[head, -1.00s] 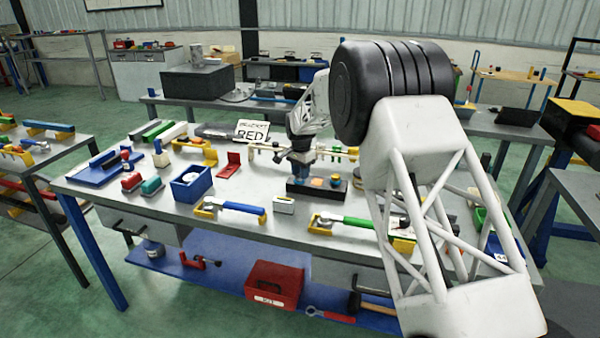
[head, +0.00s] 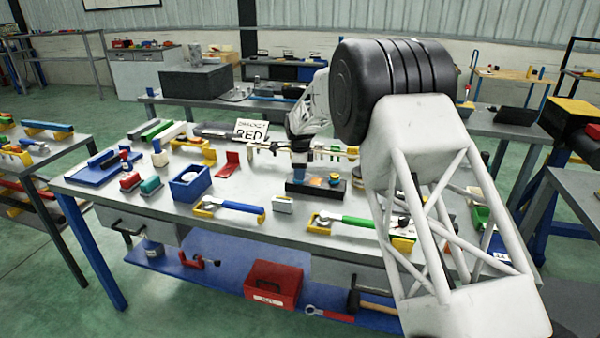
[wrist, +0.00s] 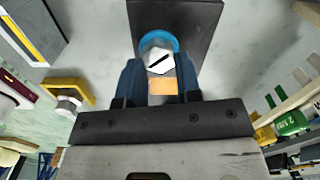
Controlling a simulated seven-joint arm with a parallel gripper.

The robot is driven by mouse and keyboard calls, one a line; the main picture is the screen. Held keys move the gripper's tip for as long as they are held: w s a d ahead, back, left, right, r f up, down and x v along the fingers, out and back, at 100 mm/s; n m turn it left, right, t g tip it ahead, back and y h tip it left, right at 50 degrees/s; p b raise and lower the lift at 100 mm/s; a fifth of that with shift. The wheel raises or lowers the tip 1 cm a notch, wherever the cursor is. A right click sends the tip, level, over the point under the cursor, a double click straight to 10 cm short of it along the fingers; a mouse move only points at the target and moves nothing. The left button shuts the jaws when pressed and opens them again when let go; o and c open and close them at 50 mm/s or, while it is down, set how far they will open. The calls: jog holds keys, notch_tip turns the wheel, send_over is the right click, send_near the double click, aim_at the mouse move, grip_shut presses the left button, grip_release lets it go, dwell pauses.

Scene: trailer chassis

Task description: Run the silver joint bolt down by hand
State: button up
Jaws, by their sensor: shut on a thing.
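The silver joint bolt (wrist: 156,62) shows in the wrist view as a pale silver head with a dark slot, between the two dark blue fingers of my gripper (wrist: 160,72). A blue ring (wrist: 160,35) lies around its far side, and an orange patch (wrist: 162,87) shows on its near side. My gripper is shut on the bolt. In the head view my gripper (head: 299,173) points down over the left part of a black block (head: 318,194) on the bench. The bolt's shank is hidden, so I cannot tell how deep it sits.
The grey bench (head: 150,205) holds a blue box (head: 190,186), a blue-handled tool (head: 240,207), a green-handled tool (head: 345,220) and a small white block (head: 284,205). Bare bench lies left of the black block.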

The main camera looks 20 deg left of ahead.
jog(key=shift+r+m, duration=0.25)
jog(key=shift+m, duration=0.85)
jog(key=o, duration=0.8)
jog(key=shift+o, duration=0.6)
jog(key=shift+f, duration=0.15)
jog(key=shift+r, duration=3.9)
jog(key=shift+r, duration=0.1)
